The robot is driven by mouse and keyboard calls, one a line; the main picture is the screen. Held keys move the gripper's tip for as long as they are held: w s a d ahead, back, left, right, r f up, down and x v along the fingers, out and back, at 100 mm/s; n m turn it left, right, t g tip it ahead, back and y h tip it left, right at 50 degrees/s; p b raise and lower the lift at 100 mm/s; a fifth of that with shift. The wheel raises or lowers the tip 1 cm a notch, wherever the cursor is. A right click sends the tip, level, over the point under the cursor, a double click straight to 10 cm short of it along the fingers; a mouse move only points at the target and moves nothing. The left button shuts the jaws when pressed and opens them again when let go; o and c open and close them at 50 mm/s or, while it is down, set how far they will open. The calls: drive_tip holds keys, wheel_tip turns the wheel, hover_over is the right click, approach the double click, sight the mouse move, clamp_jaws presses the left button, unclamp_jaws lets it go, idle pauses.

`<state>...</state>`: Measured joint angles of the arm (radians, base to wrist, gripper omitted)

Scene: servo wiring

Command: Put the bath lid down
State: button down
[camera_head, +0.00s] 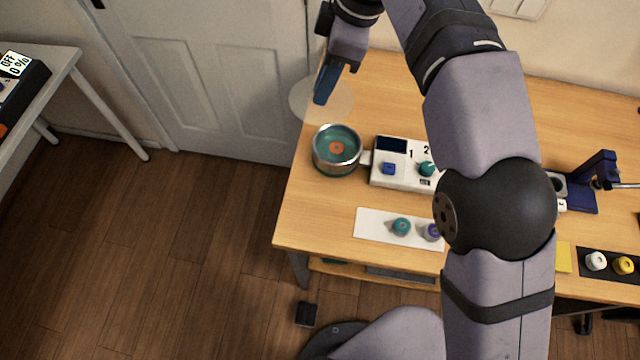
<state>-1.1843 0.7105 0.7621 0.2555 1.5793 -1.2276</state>
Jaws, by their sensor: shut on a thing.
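The bath lid (302,98) is a clear, round disc near the back-left edge of the wooden table. Part of it overlaps the table's edge and the floor and door behind in this view. My gripper (323,97) is shut on the lid, with its blue fingers over the lid's middle; they hide what they grip. The bath (321,163) is an open round metal pot with teal liquid and an orange spot inside. It stands in front of the lid, slightly right of it. I cannot tell the lid's height above the table.
A white control box (405,177) with blue and teal knobs stands right of the bath. A white mat (372,224) holds teal and purple pieces nearer the front. A blue stand (598,180) is at right. My arm hides the table's middle. Table (315,222) is bare at front left.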

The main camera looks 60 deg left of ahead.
sight(310, 111)
drive_tip(key=s+d, duration=0.1)
drive_tip(key=s+d+r, duration=0.1)
drive_tip(key=shift+s+r+p, duration=0.2)
drive_tip(key=shift+s+p, duration=0.1)
drive_tip(key=s+d+f+p, duration=0.1)
drive_tip(key=s+d+f, duration=0.6)
drive_tip(key=d+f, duration=0.45)
drive_tip(key=shift+m, duration=0.4)
drive_tip(key=shift+w+a+f+p, duration=0.3)
drive_tip(key=shift+a+f+p, duration=0.15)
drive_tip(key=shift+f, duration=1.35)
drive_tip(key=shift+w+a+f+p, duration=0.3)
drive_tip(key=shift+a+f+p, duration=0.15)
drive_tip(key=shift+f, duration=1.35)
drive_tip(key=shift+w+a+f+p, duration=0.35)
drive_tip(key=shift+a+f, duration=0.1)
drive_tip(key=shift+f, duration=1.85)
drive_tip(key=shift+f, duration=0.2)
